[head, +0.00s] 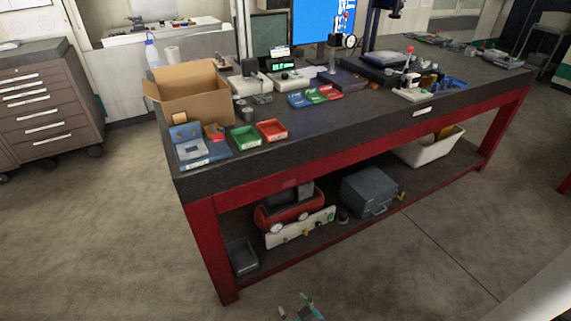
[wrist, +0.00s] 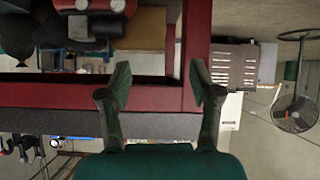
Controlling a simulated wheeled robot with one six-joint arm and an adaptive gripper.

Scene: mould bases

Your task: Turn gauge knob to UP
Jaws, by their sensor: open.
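A small round dial gauge (head: 349,41) stands on a post at the back of the workbench in the head view. A grey box with a green lit display (head: 284,66) sits left of it. I cannot make out a knob or an UP mark on either at this size. My gripper (wrist: 160,80) is open and empty in the wrist view, its two fingers wide apart in front of the red bench frame. It touches nothing that I can see. In the head view only a bit of teal shows at the bottom edge, well below the benchtop.
The workbench (head: 330,130) has a dark top and red legs. On it are a cardboard box (head: 190,97), a green tray (head: 244,138) and a red tray (head: 271,131). The lower shelf holds a red compressor (head: 288,208) and a grey toolbox (head: 367,192). The floor in front is clear.

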